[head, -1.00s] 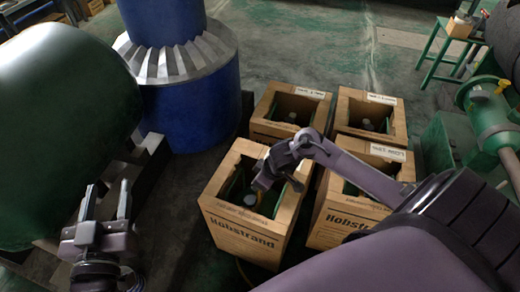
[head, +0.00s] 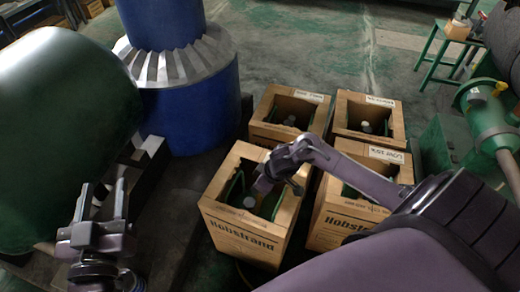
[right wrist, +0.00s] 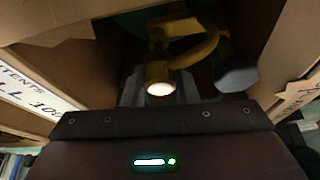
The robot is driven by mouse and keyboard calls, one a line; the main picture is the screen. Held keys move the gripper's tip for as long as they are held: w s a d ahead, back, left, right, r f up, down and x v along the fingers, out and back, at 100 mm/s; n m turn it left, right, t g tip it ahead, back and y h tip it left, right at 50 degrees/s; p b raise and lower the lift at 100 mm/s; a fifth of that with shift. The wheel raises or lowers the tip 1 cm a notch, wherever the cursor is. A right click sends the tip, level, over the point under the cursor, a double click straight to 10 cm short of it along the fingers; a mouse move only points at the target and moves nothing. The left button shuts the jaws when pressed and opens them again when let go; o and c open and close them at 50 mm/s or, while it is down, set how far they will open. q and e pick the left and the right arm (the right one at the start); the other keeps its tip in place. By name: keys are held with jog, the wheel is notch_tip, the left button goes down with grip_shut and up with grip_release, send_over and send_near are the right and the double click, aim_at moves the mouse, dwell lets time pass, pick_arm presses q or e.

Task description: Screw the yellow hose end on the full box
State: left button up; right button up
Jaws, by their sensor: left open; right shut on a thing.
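The front left cardboard box (head: 222,222) is open at the top. In the right wrist view its label (right wrist: 38,90) partly reads "LL 100", which fits the full box. A grey-topped cylinder neck (head: 249,203) stands inside; a rounded grey part (right wrist: 238,76) shows beside the fitting in the right wrist view. My right gripper (head: 263,186) reaches over the box opening. It is shut on the yellow hose end (right wrist: 160,78), which is beside the grey part; I cannot tell whether they touch. My left gripper (head: 101,205) is open and empty at the left.
Three similar open boxes stand close by: back left (head: 268,131), back right (head: 340,128) and front right (head: 335,222). A large green tank (head: 60,130) is at the left and a blue column (head: 190,100) behind. Green machinery (head: 487,120) stands at the right.

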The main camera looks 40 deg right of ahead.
jog(key=shift+r, duration=0.1)
dwell(0.3)
jog(key=shift+p, duration=0.45)
dwell(0.4)
jog(key=shift+p, duration=0.45)
jog(key=shift+f+b, duration=0.6)
jog(key=shift+f, duration=0.5)
dwell(0.4)
